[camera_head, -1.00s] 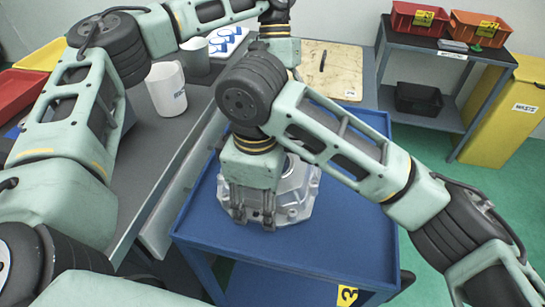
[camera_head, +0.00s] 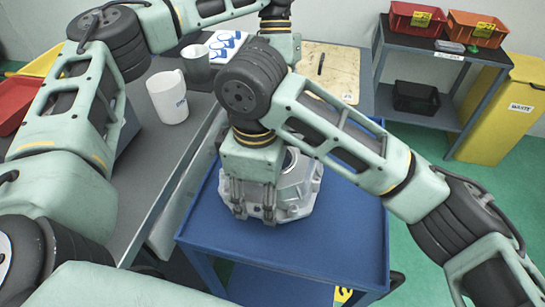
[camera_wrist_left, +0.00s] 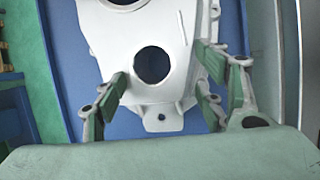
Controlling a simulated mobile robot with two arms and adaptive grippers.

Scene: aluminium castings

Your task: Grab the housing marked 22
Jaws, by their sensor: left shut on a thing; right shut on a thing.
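A silvery grey cast housing (camera_head: 297,190) is over the blue cart top; I cannot tell whether it touches it. No number 22 shows on it. My right gripper (camera_head: 254,212) points down at its near side and is shut on its near edge. My left arm reaches across the top of the head view to the far side, where its fingers are hidden behind my right arm. In the left wrist view the left gripper (camera_wrist_left: 158,98) has its green-padded fingers at the housing (camera_wrist_left: 150,30), which shows a round dark hole, and is shut on it.
The blue cart (camera_head: 330,240) has bare top in front of and right of the housing. A wooden board (camera_head: 335,65) lies behind. A shelf with red (camera_head: 408,30) and orange bins stands right.

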